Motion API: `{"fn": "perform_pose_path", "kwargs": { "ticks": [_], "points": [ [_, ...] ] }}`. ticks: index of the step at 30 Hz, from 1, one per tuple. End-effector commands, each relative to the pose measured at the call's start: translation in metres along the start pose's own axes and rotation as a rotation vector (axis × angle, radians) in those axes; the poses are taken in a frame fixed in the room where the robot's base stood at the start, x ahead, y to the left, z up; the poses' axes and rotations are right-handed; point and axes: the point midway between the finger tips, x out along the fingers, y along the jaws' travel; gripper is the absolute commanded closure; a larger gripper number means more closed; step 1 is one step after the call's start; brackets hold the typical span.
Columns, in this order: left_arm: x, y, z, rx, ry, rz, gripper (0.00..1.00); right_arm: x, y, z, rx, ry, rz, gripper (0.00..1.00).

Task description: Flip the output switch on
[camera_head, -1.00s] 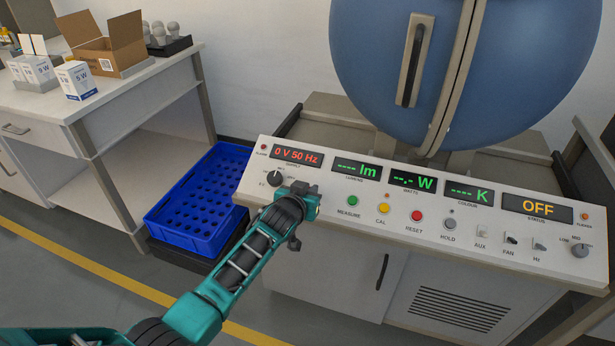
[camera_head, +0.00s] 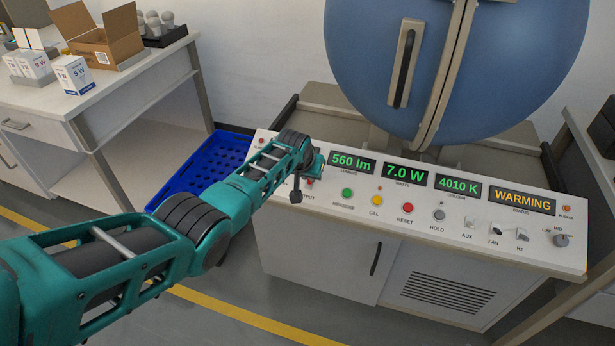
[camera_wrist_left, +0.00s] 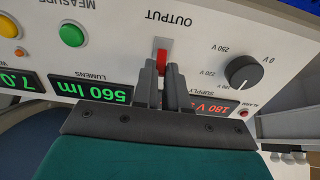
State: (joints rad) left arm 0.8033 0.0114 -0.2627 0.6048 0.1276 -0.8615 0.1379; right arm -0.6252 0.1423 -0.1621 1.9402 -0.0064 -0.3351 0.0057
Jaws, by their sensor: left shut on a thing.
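The output switch is a small red toggle under the OUTPUT label, seen in the left wrist view (camera_wrist_left: 162,58). My left gripper (camera_wrist_left: 166,72) is shut on the output switch, with one dark finger on each side of it. In the head view my left gripper (camera_head: 314,172) is at the left part of the control panel (camera_head: 420,218), and my arm hides most of the switch area. The status display (camera_head: 522,199) reads WARMING. The other displays read 560 lm, 7.0 W and 4010 K. My right gripper is not in view.
The supply knob (camera_wrist_left: 243,71) is beside the switch, and the supply display (camera_wrist_left: 210,106), partly hidden by a finger, shows 180 V. The green measure button (camera_head: 347,193) is close by. A blue crate (camera_head: 190,185) stands left of the panel. A blue sphere (camera_head: 450,70) stands behind it.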

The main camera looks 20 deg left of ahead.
Motion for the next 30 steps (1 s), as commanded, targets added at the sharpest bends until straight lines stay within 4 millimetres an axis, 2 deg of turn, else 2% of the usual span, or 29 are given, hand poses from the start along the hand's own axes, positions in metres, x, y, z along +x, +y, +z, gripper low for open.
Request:
{"fn": "perform_pose_path", "kwargs": {
  "ticks": [17, 18, 24, 26, 30],
  "points": [
    [0.0008, -0.0001, -0.0005, -0.001, -0.029, 0.0, 1.0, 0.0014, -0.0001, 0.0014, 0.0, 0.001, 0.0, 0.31],
    [0.0008, -0.0001, -0.0006, -0.001, -0.029, 0.0, 0.85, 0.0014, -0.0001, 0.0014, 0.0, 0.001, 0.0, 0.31],
    [0.0008, -0.0001, -0.0008, -0.001, -0.028, 0.0, 0.65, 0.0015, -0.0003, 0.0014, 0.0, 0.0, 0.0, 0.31],
    [0.0008, -0.0001, -0.0008, -0.001, -0.027, 0.0, 0.62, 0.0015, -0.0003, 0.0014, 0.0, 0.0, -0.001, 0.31],
    [0.0007, -0.0001, -0.001, -0.001, -0.027, 0.0, 0.62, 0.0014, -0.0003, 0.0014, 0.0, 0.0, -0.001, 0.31]
  ]
}}
